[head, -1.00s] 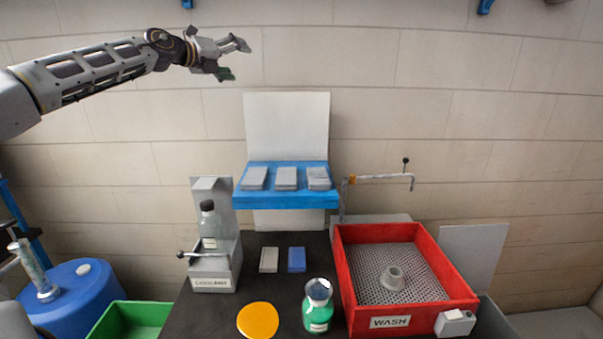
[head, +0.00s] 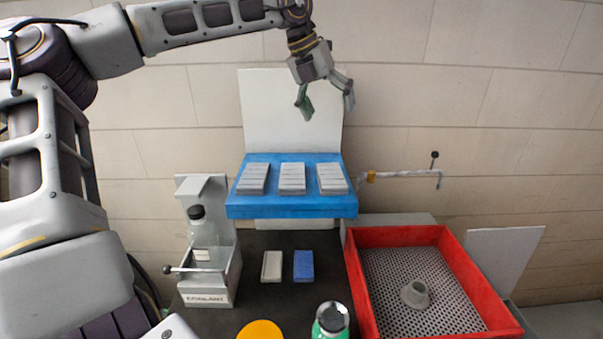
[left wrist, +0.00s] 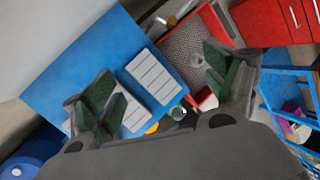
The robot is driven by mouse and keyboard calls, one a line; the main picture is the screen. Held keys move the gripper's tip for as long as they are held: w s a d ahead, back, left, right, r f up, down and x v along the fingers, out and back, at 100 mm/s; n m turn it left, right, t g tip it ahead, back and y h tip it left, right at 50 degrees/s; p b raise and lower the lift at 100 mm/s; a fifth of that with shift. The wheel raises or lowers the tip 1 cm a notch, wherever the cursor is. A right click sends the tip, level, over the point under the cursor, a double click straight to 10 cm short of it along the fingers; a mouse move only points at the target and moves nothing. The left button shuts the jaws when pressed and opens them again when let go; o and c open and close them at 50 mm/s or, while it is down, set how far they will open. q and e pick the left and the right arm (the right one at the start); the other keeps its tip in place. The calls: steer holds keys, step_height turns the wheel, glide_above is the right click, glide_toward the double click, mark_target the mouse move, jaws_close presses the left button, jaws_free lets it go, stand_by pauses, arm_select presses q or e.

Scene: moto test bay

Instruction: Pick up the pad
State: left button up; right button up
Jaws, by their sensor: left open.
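Three grey ribbed pads lie in a row on a blue shelf (head: 290,205): a left pad (head: 253,178), a middle pad (head: 292,178) and a right pad (head: 332,178). My left gripper (head: 327,100) is open and empty, above the shelf toward its right half, fingers pointing down and apart from the pads. In the left wrist view one pad (left wrist: 153,76) shows between the open fingers and another pad (left wrist: 133,113) lies beside it, partly covered by a finger. The third is not clear there. My right gripper is not in view.
Below the shelf, a grey block (head: 272,266) and a blue block (head: 304,265) lie on the dark bench. A coolant bottle in a holder (head: 208,285) stands left. A red wash tray (head: 395,237) and a jointed rod (head: 400,174) are right. A white panel (head: 275,110) rises behind.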

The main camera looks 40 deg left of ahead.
arm_select(q)
steer(key=s+a+f+n+g+y, duration=0.2)
steer(key=s+a+n+g, duration=0.2)
steer(key=s, duration=0.3)
steer(key=shift+s+a+y, duration=0.2)
steer(key=shift+s+y, duration=0.1)
steer(key=shift+f, duration=0.2)
glide_above(294, 174)
steer(key=shift+f, duration=4.2)
steer(key=shift+f+p, duration=0.15)
steer(key=shift+p, duration=0.15)
